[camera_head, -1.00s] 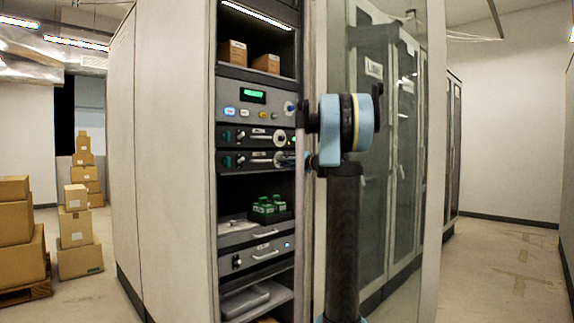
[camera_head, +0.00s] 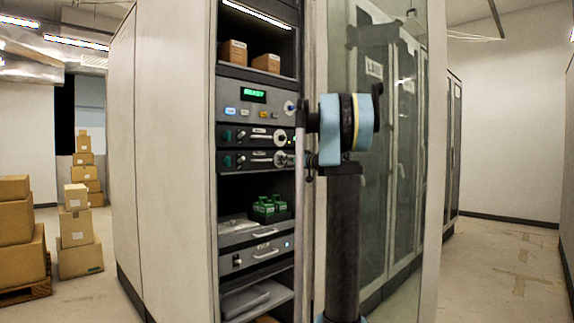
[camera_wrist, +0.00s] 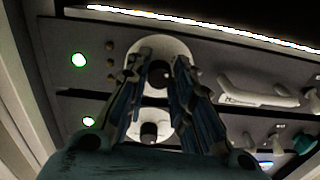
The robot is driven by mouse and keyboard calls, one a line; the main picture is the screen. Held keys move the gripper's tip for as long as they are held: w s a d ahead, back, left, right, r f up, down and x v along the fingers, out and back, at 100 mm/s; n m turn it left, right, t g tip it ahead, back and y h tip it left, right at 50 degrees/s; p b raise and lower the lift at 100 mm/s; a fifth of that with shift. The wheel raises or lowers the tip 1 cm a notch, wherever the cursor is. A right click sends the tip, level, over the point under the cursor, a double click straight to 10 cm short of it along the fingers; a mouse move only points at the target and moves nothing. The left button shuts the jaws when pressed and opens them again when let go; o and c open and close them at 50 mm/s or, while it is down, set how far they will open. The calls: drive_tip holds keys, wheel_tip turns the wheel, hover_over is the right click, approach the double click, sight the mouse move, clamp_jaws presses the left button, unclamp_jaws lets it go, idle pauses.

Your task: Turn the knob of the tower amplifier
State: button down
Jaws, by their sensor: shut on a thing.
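Two dark amplifier panels sit one above the other in the open rack, each with a handle and a knob on a pale round plate. The upper knob (camera_head: 280,138) is clear of my gripper. My gripper (camera_wrist: 160,78) is at the lower panel (camera_head: 238,161), its fingers on both sides of that panel's dark knob (camera_wrist: 159,68), shut on it. The wrist view is turned over, so the upper panel's knob (camera_wrist: 152,130) shows below, between the finger bases and apart from the tips. The panel labels are too small to read.
Above the panels is a unit with a green display (camera_head: 254,96) and several buttons. The rack's post and glass door (camera_head: 385,180) stand close to my arm. Stacked boxes (camera_head: 78,240) are at left.

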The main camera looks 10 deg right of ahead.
drive_tip(key=shift+w+d+n, duration=0.1)
drive_tip(key=shift+n, duration=0.3)
drive_tip(key=c, duration=1.4)
unclamp_jaws()
drive_tip(key=shift+f, duration=0.1)
drive_tip(key=v, duration=1.1)
drive_tip(key=shift+s+d, duration=0.3)
